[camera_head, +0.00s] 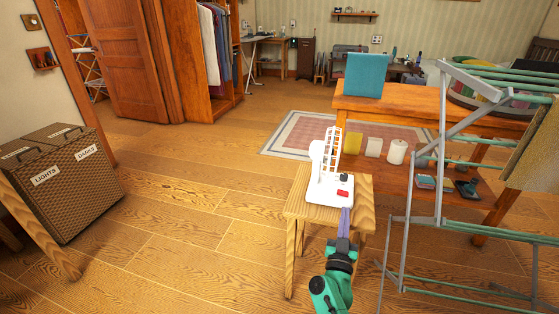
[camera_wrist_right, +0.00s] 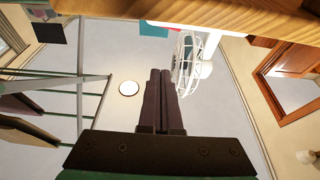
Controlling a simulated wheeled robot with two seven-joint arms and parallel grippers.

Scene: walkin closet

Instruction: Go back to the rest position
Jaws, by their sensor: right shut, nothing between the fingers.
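My right gripper (camera_head: 346,212) reaches in from the bottom of the head view, its dark purple fingers pointing away from me. The fingers are shut together with nothing between them, as the right wrist view also shows (camera_wrist_right: 160,75). In the head view the fingertips overlap the front edge of a small wooden stool (camera_head: 297,211), just before a white fan (camera_head: 331,188) with a red switch. I cannot tell whether they touch. The fan's cage shows to the right of the fingers in the right wrist view (camera_wrist_right: 186,64). My left gripper is not in view.
A drying rack (camera_head: 441,150) stands close on the right. Behind the stool is a wooden table (camera_head: 410,99) with a teal box (camera_head: 367,75) on it. A wicker hamper (camera_head: 72,190) stands at the left. The floor between hamper and stool is clear.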

